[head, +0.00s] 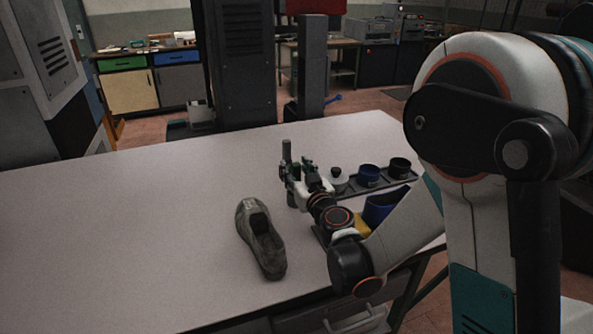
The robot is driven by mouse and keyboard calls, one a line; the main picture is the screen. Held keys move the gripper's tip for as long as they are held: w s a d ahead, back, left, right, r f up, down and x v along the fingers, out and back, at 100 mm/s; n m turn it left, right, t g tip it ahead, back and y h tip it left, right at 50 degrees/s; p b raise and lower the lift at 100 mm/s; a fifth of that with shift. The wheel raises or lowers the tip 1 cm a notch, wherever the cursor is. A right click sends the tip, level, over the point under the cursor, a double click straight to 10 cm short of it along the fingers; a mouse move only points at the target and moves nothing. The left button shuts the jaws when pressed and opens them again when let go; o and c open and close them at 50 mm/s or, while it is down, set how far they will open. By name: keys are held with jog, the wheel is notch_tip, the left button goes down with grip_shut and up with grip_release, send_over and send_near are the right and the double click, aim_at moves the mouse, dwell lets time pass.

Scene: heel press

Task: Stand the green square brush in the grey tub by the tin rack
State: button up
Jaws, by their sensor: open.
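My gripper (298,169) is at the middle of the table, left of the tin rack (378,185), with its fingers pointing away from the camera. It is open. A small dark green patch shows at the fingers; it may be the green square brush, but it is too small and covered to be sure. A grey upright cylinder (287,151) stands just behind the fingers; I cannot tell whether it is the grey tub. Contact between the fingers and either thing cannot be made out.
A blue bin (381,207) and a yellow piece (362,223) are partly behind my arm. A grey shoe (260,239) lies front left. The table's left side is clear.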

jog(key=shift+r, duration=0.2)
jog(key=v, duration=1.1)
jog(key=s+d+r+m+g+h, duration=0.1)
jog(key=s+d+r+m+h, duration=0.15)
jog(key=d, duration=0.35)
jog(key=s+d+r+m+g+h, duration=0.1)
jog(key=s+d+r+m+h, duration=0.1)
jog(key=d+h, duration=0.3)
jog(key=s+d+r+m+h, duration=0.2)
jog(key=d, duration=0.5)
jog(key=s+a+f+n+g+y, duration=0.1)
jog(key=s+f+g, duration=0.2)
jog(key=s, duration=0.6)
jog(key=s+a+f+n+g+y, duration=0.1)
jog(key=s+f+g+y, duration=0.1)
jog(key=s, duration=0.7)
jog(key=f+g, duration=0.1)
jog(key=g, duration=0.1)
jog(key=shift+a+g, duration=0.2)
jog(key=shift+g, duration=0.2)
jog(key=shift+s+f+n+y, duration=0.1)
jog(key=shift+n+y, duration=0.15)
